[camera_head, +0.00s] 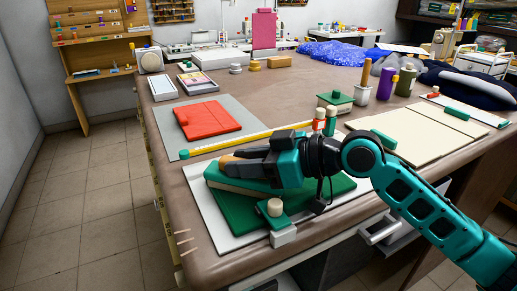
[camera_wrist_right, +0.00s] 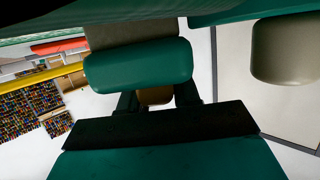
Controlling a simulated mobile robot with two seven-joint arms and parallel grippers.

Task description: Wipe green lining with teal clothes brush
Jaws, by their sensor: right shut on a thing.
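The green lining (camera_head: 334,192) lies flat as a dark green panel on a white board near the table's front left corner. My right gripper (camera_head: 236,162) is low over the lining's left part, shut on the teal clothes brush. In the right wrist view the brush (camera_wrist_right: 138,66) is a rounded teal block at the fingers, with a grey-brown part beyond it. In the head view the gripper hides much of the brush, and I cannot tell whether it touches the lining. My left gripper is not in view.
A green block with a cream knob (camera_head: 275,207) stands at the lining's front edge, close to my right gripper. A yellow ruler (camera_head: 228,143) lies behind. A red folded piece (camera_head: 208,119) lies at left, cream panels (camera_head: 418,135) at right. The table's middle is clear.

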